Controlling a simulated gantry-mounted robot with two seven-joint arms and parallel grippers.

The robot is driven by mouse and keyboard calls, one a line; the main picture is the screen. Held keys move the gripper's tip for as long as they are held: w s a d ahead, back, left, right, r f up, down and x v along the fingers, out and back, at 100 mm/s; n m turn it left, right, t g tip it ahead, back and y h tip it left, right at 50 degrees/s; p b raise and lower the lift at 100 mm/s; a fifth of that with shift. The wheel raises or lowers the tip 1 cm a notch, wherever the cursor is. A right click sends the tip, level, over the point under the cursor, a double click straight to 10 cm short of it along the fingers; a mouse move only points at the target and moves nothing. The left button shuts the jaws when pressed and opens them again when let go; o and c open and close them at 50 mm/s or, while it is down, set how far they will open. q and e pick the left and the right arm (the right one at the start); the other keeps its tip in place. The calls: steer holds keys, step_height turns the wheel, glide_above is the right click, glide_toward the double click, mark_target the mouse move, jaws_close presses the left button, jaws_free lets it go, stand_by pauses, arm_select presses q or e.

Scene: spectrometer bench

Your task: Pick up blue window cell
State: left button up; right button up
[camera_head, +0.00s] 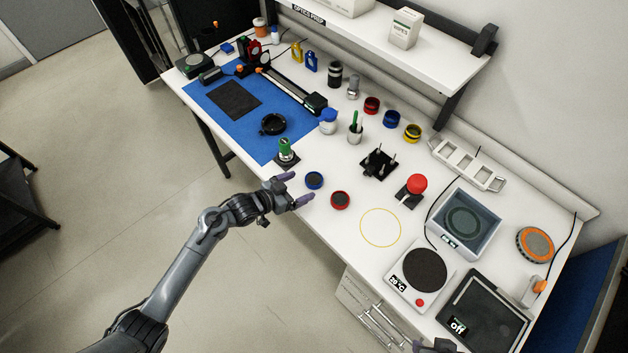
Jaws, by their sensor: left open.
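A round blue-rimmed cell with a dark centre (314,180) lies on the white bench near its front edge. I take it to be the blue window cell. My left gripper (297,188) is open, with its two purple-tipped fingers pointing at the cell from the left. The cell appears just beyond the fingertips; I cannot tell whether they touch it. A similar red-rimmed cell (340,200) lies close by to the lower right. Only a small dark piece of what looks like my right gripper (437,346) shows at the bottom edge.
A green-topped item (286,152) stands just behind my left gripper. Red, blue (391,119) and yellow cups stand farther back. A black pronged stand (379,163) and red knob (417,184) are to the right. Bench around the yellow ring (362,222) is clear.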

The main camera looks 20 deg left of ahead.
mark_target(314, 180)
arm_select(q)
steer(key=shift+x, duration=2.55)
steer(key=shift+w+r, duration=0.1)
steer(key=c, duration=1.2)
